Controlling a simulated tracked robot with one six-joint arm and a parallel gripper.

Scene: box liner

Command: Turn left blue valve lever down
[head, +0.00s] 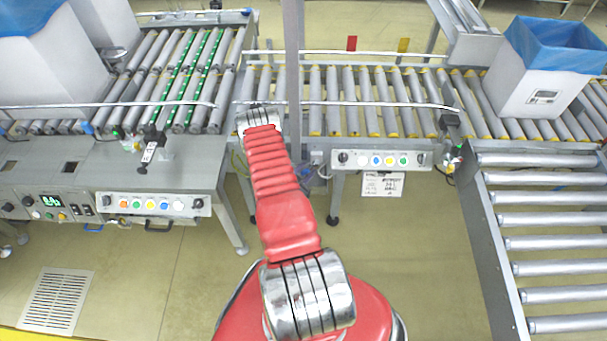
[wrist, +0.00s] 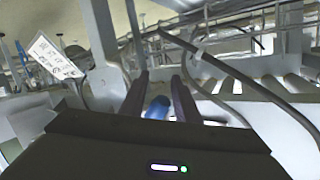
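In the wrist view my gripper (wrist: 163,80) is open, with its two dark fingers apart. A small blue piece (wrist: 157,107) shows low in the gap between them, and it may be the blue valve lever. The fingers do not visibly close on it, and I cannot tell whether they touch it. In the head view my red-sleeved arm reaches toward the conveyor, and I cannot make out the fingers at its far end. A small blue part (head: 325,171) sits under the conveyor edge by the grey post; its lever position is too small to tell.
A grey post (head: 293,80) stands right of my arm's far end. A button panel (head: 382,159) lies right of it. A roller conveyor (head: 350,100) runs behind, and another roller section (head: 550,242) stands at right. Floor (head: 420,260) is open at centre right.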

